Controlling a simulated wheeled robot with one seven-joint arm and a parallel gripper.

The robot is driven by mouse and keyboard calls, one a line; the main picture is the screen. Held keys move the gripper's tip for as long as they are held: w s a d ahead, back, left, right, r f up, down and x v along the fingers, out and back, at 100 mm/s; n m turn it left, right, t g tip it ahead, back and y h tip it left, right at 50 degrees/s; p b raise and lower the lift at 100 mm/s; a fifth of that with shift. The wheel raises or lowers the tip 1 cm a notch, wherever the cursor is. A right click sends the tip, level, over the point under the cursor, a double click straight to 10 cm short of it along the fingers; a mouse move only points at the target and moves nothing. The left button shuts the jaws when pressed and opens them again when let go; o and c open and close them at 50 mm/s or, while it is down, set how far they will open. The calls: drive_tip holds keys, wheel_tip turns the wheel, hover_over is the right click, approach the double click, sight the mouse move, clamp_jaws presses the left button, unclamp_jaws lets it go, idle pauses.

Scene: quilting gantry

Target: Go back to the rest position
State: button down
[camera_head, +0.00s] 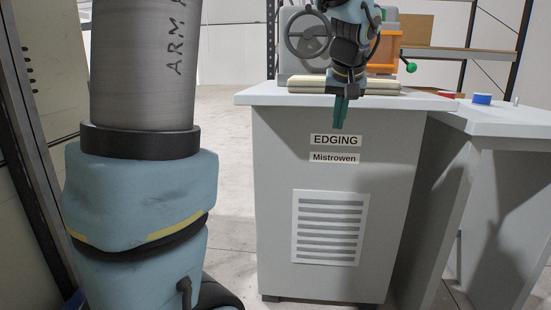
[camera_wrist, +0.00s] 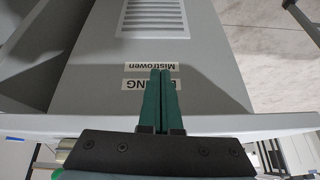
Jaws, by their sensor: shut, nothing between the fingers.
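My gripper (camera_head: 340,112) points down in front of the grey cabinet labelled "EDGING" and "Mistrowen" (camera_head: 270,140), near its top front edge. In the wrist view my gripper (camera_wrist: 160,72) shows its two green fingers side by side, shut, with nothing between them. The fingertips overlap the upside-down label (camera_wrist: 132,67) on the cabinet front in that view. I cannot tell how far the fingers are from the cabinet face.
On the cabinet stand a grey machine with a handwheel (camera_head: 308,34) and an orange part (camera_head: 385,52). A second grey table (camera_head: 515,125) at right bears a blue item (camera_head: 481,99). Open floor (camera_head: 228,190) lies left of the cabinet.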

drive_tip(key=s+a+f+n+g, duration=0.1)
drive_tip(key=s+a+f+g, duration=0.1)
drive_tip(key=s+a+f, duration=0.7)
drive_tip(key=s+a+f+g, duration=0.3)
drive_tip(key=s+a+f, duration=0.2)
drive_tip(key=a+f, duration=0.75)
wheel_tip(320, 180, up, 25)
drive_tip(key=p, duration=2.3)
drive_tip(key=shift+t+p, duration=0.3)
drive_tip(key=shift+p, duration=0.05)
